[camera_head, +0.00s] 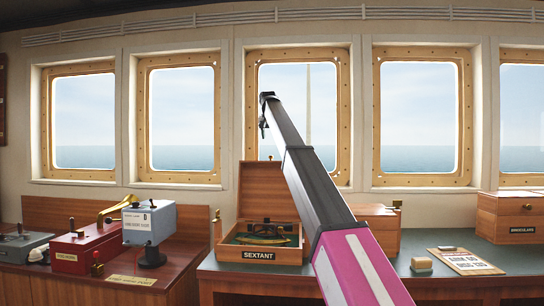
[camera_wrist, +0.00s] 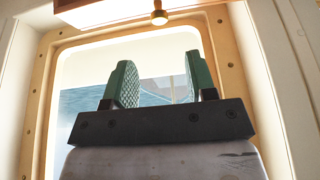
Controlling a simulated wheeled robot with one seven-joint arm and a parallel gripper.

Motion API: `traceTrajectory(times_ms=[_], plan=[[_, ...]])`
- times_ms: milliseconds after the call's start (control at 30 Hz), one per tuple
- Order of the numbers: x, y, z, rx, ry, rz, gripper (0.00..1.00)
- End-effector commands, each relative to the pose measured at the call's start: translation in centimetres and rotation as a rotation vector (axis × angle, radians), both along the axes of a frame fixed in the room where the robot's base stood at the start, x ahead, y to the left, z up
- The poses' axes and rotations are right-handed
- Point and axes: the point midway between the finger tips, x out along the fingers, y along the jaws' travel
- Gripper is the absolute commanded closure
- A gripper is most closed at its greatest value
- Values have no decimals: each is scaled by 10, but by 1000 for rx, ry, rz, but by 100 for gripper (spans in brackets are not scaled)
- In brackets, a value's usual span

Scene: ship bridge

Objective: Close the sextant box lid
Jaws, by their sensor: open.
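The sextant box (camera_head: 259,255) stands on the green-topped counter in the head view, with a "SEXTANT" label on its front. Its wooden lid (camera_head: 262,190) stands raised and upright at the back. A dark sextant with brass-coloured parts (camera_head: 264,236) lies inside. My arm crosses in front of the box's right side. My gripper (camera_head: 265,110) is small and high above the box, in front of the window. In the wrist view my gripper (camera_wrist: 160,85) shows two green textured fingers spread apart with nothing between them.
A wooden box (camera_head: 378,226) stands right of the sextant box, partly behind my arm. A grey-blue device (camera_head: 150,222) and red box (camera_head: 86,248) stand left.

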Motion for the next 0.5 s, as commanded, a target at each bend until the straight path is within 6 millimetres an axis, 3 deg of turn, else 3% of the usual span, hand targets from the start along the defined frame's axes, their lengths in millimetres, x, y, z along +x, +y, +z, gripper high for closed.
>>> traceTrajectory(times_ms=[167,500], plan=[[5,-1,-16,0,1,-1,49],[28,-2,-70,0,1,-1,49]])
